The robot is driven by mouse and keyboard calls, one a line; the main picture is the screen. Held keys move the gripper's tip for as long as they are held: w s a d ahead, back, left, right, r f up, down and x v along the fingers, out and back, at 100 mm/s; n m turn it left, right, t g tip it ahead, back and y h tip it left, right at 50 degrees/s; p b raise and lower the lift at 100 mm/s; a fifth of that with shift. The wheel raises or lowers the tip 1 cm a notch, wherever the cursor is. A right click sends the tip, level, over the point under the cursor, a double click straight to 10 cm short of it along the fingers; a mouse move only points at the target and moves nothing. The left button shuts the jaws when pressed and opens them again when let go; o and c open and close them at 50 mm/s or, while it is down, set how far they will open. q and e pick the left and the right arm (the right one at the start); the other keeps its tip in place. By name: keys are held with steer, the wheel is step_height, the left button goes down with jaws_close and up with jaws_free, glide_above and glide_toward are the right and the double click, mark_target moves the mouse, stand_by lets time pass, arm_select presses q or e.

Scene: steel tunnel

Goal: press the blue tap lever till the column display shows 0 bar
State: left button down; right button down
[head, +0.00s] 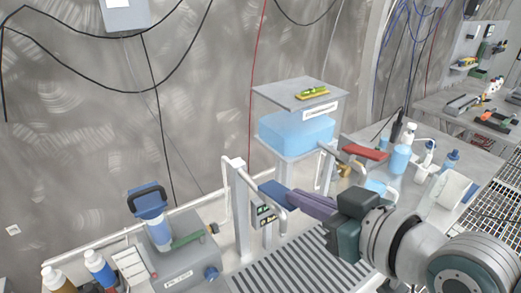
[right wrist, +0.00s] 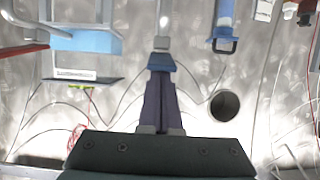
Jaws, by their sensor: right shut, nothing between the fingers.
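The blue tap lever (head: 272,190) sticks out from the white column (head: 240,215) in the middle of the head view. My right gripper (head: 293,197) reaches in from the right, its purple fingers shut and empty. Its fingertips are at the free end of the lever and appear to touch it; I cannot tell how hard. In the right wrist view the blue lever (right wrist: 161,62) is straight ahead of the fingertips (right wrist: 160,76). A small dark display (head: 265,210) sits beside the column under the lever; its figures are too small to read. My left gripper is out of view.
A clear tank with blue liquid (head: 296,132) stands behind the lever. A red lever (head: 365,152) is to its right. Bottles (head: 401,158) stand at the right. A grey box (head: 180,262) with a blue-topped dispenser stands at the left. A slotted drain grate (head: 285,265) lies below.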

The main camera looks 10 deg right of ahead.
steer(key=r+p, duration=0.3)
steer(key=w+r+p, duration=0.1)
steer(key=shift+a+r, duration=0.1)
steer(key=shift+r, duration=0.3)
steer(key=v, duration=0.9)
steer(key=shift+s+r, duration=0.3)
stand_by(0.5)
